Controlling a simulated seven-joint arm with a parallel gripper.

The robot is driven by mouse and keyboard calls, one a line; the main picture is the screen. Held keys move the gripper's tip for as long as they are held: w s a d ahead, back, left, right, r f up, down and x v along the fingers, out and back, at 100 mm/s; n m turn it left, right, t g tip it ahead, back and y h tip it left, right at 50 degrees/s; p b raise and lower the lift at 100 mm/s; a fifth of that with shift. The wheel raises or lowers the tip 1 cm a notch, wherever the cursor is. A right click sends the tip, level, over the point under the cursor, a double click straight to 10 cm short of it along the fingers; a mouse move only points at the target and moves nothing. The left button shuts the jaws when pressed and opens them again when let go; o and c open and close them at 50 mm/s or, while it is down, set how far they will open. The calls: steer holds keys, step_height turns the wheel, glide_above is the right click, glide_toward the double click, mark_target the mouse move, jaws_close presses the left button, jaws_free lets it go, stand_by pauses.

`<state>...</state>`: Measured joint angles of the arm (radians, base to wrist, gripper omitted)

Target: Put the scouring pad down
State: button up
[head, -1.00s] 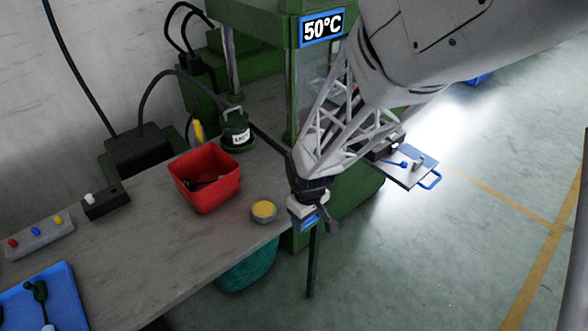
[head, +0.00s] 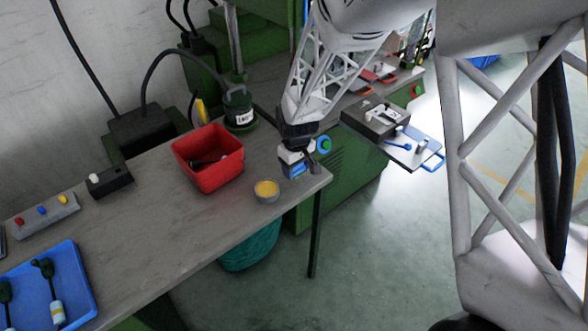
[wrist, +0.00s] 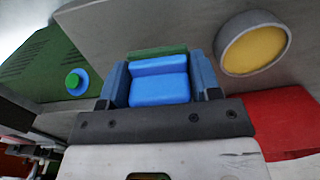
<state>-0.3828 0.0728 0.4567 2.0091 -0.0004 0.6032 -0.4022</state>
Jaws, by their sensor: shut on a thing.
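My gripper (head: 293,168) is over the right end of the grey workbench (head: 225,215), right of the small round tin with yellow contents (head: 267,190). It is shut on the scouring pad (wrist: 160,80), a blue block with a green layer, gripped between the two blue-grey fingers in the wrist view. In the head view only a bit of blue shows at the gripper's tip. I cannot tell whether the pad touches the bench top. The tin (wrist: 253,45) also shows in the wrist view, beside the right finger and apart from it.
A red bin (head: 208,160) with dark items stands left of the tin. A green press with a round button (head: 323,144) is just behind the gripper. A blue tray (head: 80,285) lies at front left. The bench between the tray and tin is clear.

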steer(key=shift+w+a+f, duration=0.1)
steer(key=shift+w+a, duration=0.15)
steer(key=shift+w, duration=0.4)
steer(key=shift+w+a, duration=0.25)
steer(key=shift+w, duration=0.35)
steer(key=shift+f, duration=1.75)
steer(key=shift+f, duration=0.15)
steer(key=o, duration=1)
steer(key=shift+c, duration=0.2)
step_height(320, 180, up, 12)
steer(key=shift+r, duration=0.2)
